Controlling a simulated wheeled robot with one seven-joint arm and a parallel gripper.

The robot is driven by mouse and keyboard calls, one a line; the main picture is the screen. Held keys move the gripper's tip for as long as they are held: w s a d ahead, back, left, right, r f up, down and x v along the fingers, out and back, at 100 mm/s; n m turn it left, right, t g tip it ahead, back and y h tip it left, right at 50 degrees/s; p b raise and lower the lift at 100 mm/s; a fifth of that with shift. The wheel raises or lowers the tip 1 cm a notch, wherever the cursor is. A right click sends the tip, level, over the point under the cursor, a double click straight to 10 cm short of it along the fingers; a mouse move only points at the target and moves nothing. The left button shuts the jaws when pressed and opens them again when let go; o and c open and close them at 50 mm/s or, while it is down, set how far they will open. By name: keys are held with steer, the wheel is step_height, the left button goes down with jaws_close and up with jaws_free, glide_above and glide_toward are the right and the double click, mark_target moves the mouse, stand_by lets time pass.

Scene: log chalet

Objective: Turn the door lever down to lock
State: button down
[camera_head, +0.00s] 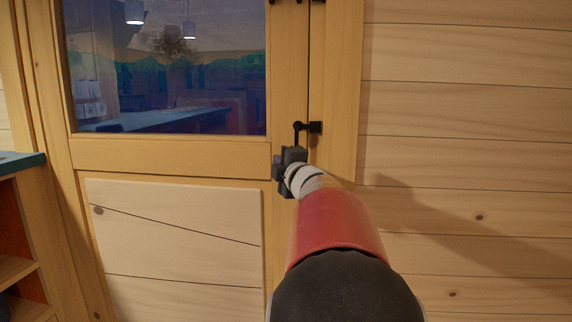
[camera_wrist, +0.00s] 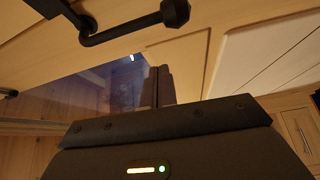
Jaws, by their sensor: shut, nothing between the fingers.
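The black door lever (camera_head: 298,128) sits at the right edge of the wooden door, beside the frame post, at the level of the window's lower edge. In the wrist view the lever (camera_wrist: 125,30) is a bent black bar with a rounded knob end, crossing the top left. My gripper (camera_head: 284,160) is just below the lever in the head view and hides what lies behind it. In the wrist view my gripper's fingers (camera_wrist: 157,87) are together and empty, apart from the lever's bar in the picture. Whether another part of my gripper touches the lever, I cannot tell.
The door has a large window (camera_head: 170,75) and a wooden lower panel (camera_head: 175,240). A plank wall (camera_head: 470,130) is to the right. A shelf unit with a teal top (camera_head: 20,162) stands at the left edge. Black hardware (camera_head: 317,2) shows at the top edge.

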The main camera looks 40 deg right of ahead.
steer(key=v, duration=0.8)
steer(key=shift+d, duration=0.2)
steer(key=shift+r, duration=0.15)
steer(key=s+a+f+m+g+y, duration=0.2)
steer(key=s+a+f+m+g, duration=0.2)
steer(key=a+f, duration=0.4)
steer(key=s+a+f+m+g+y, duration=0.2)
steer(key=s+a+f+m+g, duration=0.2)
steer(key=a, duration=0.9)
steer(key=s+a+f+m+g+y, duration=0.2)
steer(key=s+a+f+m, duration=0.3)
steer(key=s+a+f, duration=0.4)
step_height(320, 180, down, 4)
steer(key=shift+s+a+r+g, duration=0.1)
steer(key=shift+s+a+g, duration=0.1)
steer(key=shift+a+g, duration=0.8)
